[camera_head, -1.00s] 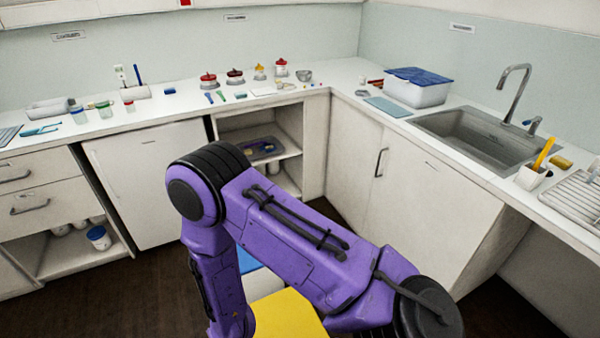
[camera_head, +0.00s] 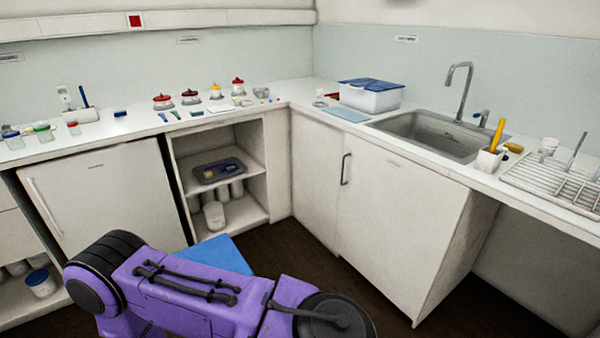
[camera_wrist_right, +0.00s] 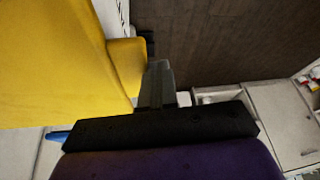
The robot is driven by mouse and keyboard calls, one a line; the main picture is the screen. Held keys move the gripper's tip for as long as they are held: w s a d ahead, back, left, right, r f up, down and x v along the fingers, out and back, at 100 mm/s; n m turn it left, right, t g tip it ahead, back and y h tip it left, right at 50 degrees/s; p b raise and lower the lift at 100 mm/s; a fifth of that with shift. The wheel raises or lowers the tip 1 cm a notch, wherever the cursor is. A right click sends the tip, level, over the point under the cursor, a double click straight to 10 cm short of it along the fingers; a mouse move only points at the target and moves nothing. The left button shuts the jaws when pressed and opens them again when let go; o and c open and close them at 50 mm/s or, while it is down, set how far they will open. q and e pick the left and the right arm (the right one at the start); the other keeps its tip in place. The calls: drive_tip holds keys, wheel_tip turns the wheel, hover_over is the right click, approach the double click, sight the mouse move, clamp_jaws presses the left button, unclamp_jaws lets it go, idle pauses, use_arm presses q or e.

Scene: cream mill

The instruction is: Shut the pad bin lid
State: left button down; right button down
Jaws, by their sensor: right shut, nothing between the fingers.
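A large smooth yellow panel (camera_wrist_right: 60,60) fills the left of the right wrist view. It looks like part of the pad bin, but I cannot tell whether it is the lid or the body, or how far the lid stands open. My right gripper (camera_wrist_right: 158,72) is shut and empty, close beside the panel's right edge. I cannot tell whether they touch. In the head view the yellow part is out of frame. My purple arm (camera_head: 190,295) crosses the bottom left there, with its gripper out of frame. My left gripper is not seen.
A blue-topped thing (camera_head: 228,254) stands on the floor behind my arm. White cabinets (camera_head: 375,215) and a counter with a sink (camera_head: 440,135) run along the back and right. The dark floor (camera_head: 300,255) is clear in front of them.

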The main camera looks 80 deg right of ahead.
drive_tip(key=shift+d, duration=0.1)
idle(0.3)
drive_tip(key=shift+w, duration=0.1)
drive_tip(key=w+a+r+p, duration=0.2)
drive_tip(key=a+r+p, duration=0.1)
drive_tip(key=a+r, duration=0.5)
drive_tip(key=shift+w+r+p, duration=0.35)
drive_tip(key=shift+r, duration=0.15)
